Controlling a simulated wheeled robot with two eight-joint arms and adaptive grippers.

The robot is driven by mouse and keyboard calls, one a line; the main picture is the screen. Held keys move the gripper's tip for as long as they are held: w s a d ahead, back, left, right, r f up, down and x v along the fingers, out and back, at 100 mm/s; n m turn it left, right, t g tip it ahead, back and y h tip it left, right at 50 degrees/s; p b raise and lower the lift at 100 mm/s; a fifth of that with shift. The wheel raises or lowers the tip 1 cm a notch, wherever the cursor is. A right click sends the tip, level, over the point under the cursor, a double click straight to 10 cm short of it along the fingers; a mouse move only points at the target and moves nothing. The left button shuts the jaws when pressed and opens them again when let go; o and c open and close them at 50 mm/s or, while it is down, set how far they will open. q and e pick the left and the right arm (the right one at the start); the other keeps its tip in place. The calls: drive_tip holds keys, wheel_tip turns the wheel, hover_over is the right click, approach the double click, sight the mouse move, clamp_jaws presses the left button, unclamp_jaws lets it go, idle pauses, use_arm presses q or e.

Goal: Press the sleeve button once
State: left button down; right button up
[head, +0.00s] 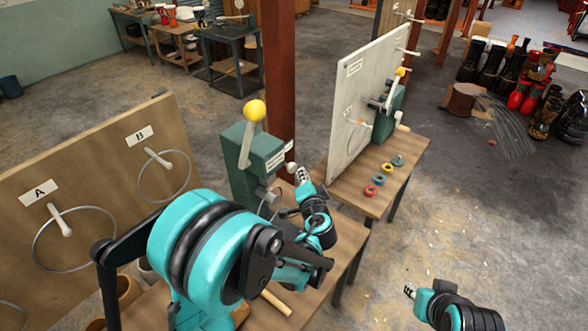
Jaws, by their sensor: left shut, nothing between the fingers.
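A green machine (252,165) with a yellow-balled lever stands on the wooden bench in front of me. A small pale round knob (291,168) shows at its right side, below a white label. I cannot read the label or tell for sure whether this knob is the sleeve button. My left gripper (300,174) is shut and empty, its tip pointing up just right of the knob. I cannot tell whether they touch. My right gripper (409,289) is at the lower right over the floor, far from the machine, its fingers too small to judge.
A wooden board (100,190) with pegs, hoops and labels A and B stands at left. A white panel (362,95) and a second green machine (388,115) stand on a farther bench with coloured rings (379,180). Drums (505,75) stand at the back right. Floor at right is open.

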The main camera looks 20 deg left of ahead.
use_arm(q)
drive_tip(key=shift+a, duration=0.15)
idle(0.7)
drive_tip(key=shift+w+a, duration=0.15)
drive_tip(key=shift+a, duration=0.1)
drive_tip(key=shift+w+a+b, duration=0.3)
drive_tip(key=shift+w+a, duration=0.05)
drive_tip(key=shift+a, duration=0.5)
idle(1.0)
drive_tip(key=shift+d, duration=0.1)
drive_tip(key=shift+s+d, duration=0.25)
drive_tip(key=shift+d, duration=0.35)
drive_tip(key=shift+s+d, duration=0.25)
drive_tip(key=shift+d, duration=0.3)
drive_tip(key=d, duration=0.1)
drive_tip(key=s+d, duration=0.1)
drive_tip(key=d, duration=0.1)
drive_tip(key=s+d+b, duration=0.1)
drive_tip(key=shift+d, duration=0.3)
idle(0.7)
